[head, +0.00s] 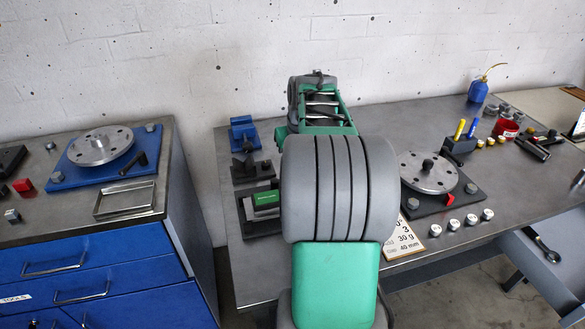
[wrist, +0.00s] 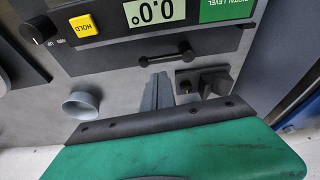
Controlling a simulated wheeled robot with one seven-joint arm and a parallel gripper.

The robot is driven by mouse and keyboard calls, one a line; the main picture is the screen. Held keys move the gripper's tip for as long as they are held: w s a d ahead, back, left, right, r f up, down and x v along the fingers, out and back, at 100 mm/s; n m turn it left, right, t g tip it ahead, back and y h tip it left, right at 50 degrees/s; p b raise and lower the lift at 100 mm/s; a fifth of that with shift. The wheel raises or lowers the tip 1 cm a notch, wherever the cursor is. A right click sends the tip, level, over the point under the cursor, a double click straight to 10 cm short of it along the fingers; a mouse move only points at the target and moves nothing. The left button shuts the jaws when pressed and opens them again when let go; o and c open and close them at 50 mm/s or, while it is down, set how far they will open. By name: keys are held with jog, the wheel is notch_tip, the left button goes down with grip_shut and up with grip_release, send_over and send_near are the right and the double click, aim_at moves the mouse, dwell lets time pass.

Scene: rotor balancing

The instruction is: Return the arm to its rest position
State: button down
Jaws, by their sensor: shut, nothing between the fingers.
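My arm (head: 335,190), green and grey, rises through the middle of the head view and reaches over the workbench toward the wall. Its fingers are hidden there behind its own links. In the wrist view my gripper (wrist: 157,92) shows as two grey fingers, closed together with nothing between them. Below them is a green housing with a dark edge, part of my arm. Contact between the fingers and anything cannot be seen.
A rotor disc (head: 428,172) stands on a dark plate right of my arm, with several small weights and a printed card in front. Another rotor (head: 100,147) sits on a blue plate on the left cabinet. An open drawer (head: 545,258) juts out at right.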

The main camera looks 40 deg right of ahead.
jog(key=shift+v, duration=0.95)
jog(key=shift+w+r, duration=0.1)
